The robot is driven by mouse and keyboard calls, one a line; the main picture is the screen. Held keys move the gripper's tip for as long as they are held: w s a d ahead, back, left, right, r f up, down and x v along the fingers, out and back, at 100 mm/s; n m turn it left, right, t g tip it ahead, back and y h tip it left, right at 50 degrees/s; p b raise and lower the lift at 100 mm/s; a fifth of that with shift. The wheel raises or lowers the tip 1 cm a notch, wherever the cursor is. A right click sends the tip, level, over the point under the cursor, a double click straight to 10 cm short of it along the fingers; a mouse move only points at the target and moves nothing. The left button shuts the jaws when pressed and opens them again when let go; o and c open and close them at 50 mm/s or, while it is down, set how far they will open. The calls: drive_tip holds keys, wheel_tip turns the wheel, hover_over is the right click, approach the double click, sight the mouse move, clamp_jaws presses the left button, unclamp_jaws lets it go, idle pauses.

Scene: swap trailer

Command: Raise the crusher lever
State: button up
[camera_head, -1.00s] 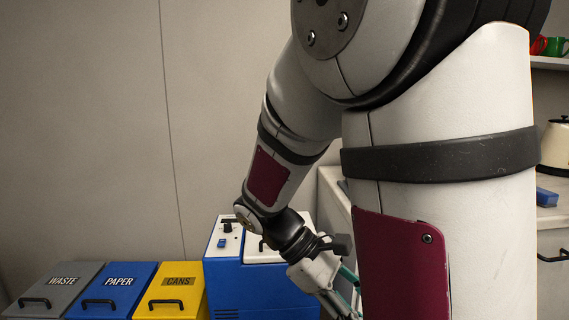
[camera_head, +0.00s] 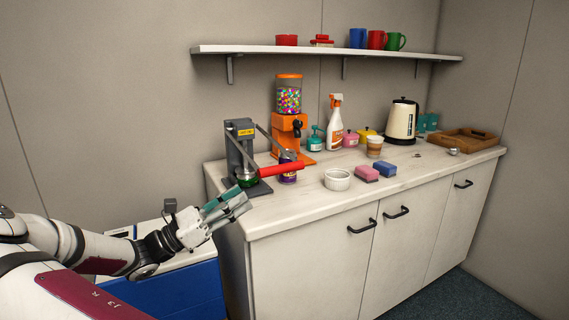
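The can crusher (camera_head: 240,150) is a dark grey upright frame with a yellow label, standing at the left end of the white counter. Its lever ends in a red handle (camera_head: 284,170) that points right and lies low, near level, over the counter. A green can (camera_head: 246,178) sits low in the crusher. A purple can (camera_head: 288,172) stands behind the red handle and is partly hidden by it. My gripper (camera_head: 236,205) is at the left, in front of the counter's left end and apart from the lever. Its teal-tipped fingers point right, and no object shows between them.
An orange candy dispenser (camera_head: 289,130), a spray bottle (camera_head: 334,125) and a white bowl (camera_head: 337,180) stand right of the crusher. Sponges (camera_head: 366,173), a kettle (camera_head: 402,122) and a wooden tray (camera_head: 464,141) are farther right. A shelf (camera_head: 330,50) runs above. A blue cabinet (camera_head: 175,292) is below my arm.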

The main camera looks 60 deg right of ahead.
sight(294, 162)
drive_tip(key=x, duration=1.3)
drive_tip(key=shift+s+d+b, duration=0.2)
drive_tip(key=shift+d+b, duration=0.1)
drive_tip(key=shift+b, duration=0.1)
drive_tip(key=shift+c, duration=0.6)
clamp_jaws()
